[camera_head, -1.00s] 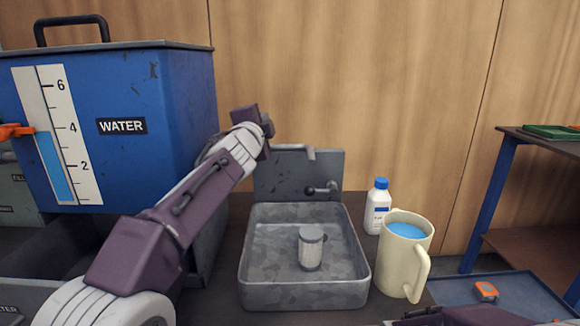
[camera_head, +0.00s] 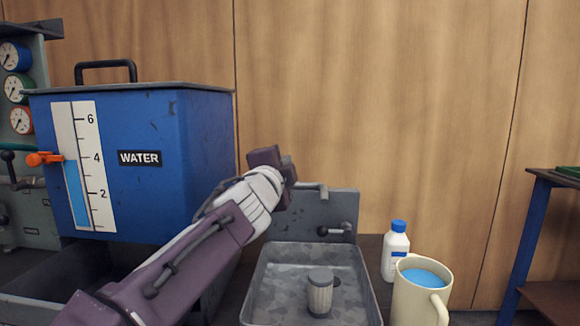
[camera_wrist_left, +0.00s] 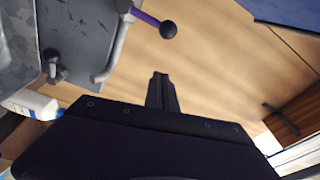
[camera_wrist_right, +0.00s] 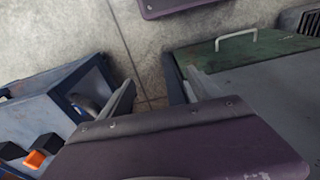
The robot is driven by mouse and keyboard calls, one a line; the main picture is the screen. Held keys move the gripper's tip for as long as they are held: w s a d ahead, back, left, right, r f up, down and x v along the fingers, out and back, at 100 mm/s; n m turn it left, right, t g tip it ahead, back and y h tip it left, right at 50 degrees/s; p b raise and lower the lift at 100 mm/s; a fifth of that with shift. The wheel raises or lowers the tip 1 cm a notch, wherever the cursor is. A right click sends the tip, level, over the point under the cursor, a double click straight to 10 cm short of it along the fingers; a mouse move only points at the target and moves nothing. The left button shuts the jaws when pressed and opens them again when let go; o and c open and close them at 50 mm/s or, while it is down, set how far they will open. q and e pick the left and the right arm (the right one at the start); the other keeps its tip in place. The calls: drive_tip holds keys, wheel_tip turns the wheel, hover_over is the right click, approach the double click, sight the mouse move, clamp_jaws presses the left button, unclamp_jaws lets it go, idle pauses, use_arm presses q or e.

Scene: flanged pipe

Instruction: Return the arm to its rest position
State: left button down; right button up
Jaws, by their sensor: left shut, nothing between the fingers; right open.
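My left arm reaches up from the lower left in the head view, in front of the blue water tank (camera_head: 190,200). Its left gripper (camera_head: 287,170) is above and in front of the grey sink's back plate (camera_head: 310,212). In the left wrist view the left gripper (camera_wrist_left: 161,80) has its fingers together with nothing between them. The right gripper (camera_wrist_right: 152,90) shows only in the right wrist view. Its fingers are apart and empty, above a concrete floor (camera_wrist_right: 150,50). The head view does not show the right arm.
A grey sink basin (camera_head: 262,300) holds a small grey lidded cup (camera_head: 320,295). A white bottle (camera_head: 396,255) and a cream mug (camera_head: 412,300) of blue liquid stand right of it. A blue-legged table (camera_head: 530,245) is at the far right. Gauges (camera_head: 18,88) are at the far left.

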use_arm(q)
drive_tip(key=shift+s+a, duration=0.15)
drive_tip(key=shift+s, duration=0.65)
drive_tip(key=shift+r, duration=0.1)
